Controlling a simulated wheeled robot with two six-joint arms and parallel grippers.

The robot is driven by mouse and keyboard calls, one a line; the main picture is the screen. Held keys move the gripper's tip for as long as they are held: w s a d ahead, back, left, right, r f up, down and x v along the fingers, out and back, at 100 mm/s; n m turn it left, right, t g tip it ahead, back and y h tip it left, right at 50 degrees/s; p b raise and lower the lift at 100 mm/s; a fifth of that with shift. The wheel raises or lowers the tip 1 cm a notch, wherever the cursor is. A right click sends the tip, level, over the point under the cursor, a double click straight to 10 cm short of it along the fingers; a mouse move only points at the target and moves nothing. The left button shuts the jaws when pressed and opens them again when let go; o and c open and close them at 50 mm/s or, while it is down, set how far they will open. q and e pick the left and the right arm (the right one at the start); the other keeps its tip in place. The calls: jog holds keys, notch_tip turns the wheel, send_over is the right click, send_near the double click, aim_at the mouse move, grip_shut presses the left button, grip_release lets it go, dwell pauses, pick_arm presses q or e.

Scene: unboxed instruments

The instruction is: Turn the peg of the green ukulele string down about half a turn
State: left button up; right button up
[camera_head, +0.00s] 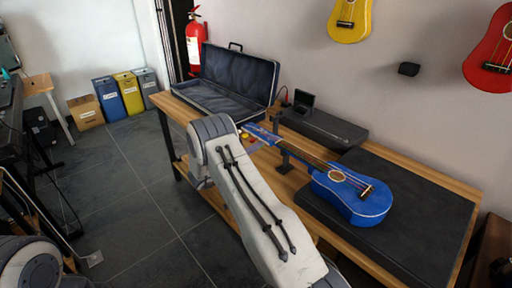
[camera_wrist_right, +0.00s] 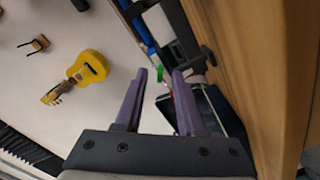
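The blue ukulele (camera_head: 355,195) lies on a dark mat, its neck propped on a black stand (camera_head: 285,158) and its headstock (camera_head: 262,133) pointing left. My right arm's white links cover the area just left of the headstock, and its gripper is mostly hidden there in the head view. In the right wrist view, the right gripper (camera_wrist_right: 162,74) has its two purple fingers apart. A small green piece (camera_wrist_right: 159,74), which looks like the green peg, shows between the fingertips; I cannot tell if they touch it. Part of the blue headstock (camera_wrist_right: 142,32) shows beyond. My left gripper is out of view.
An open instrument case (camera_head: 232,82) stands at the bench's far left end. A black box (camera_head: 322,126) lies behind the neck. The dark mat (camera_head: 425,215) is bare right of the ukulele. Yellow (camera_head: 350,18) and red (camera_head: 492,50) ukuleles hang on the wall.

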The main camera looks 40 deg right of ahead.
jog(key=shift+d, duration=0.55)
grip_shut()
jog(key=shift+m, duration=0.3)
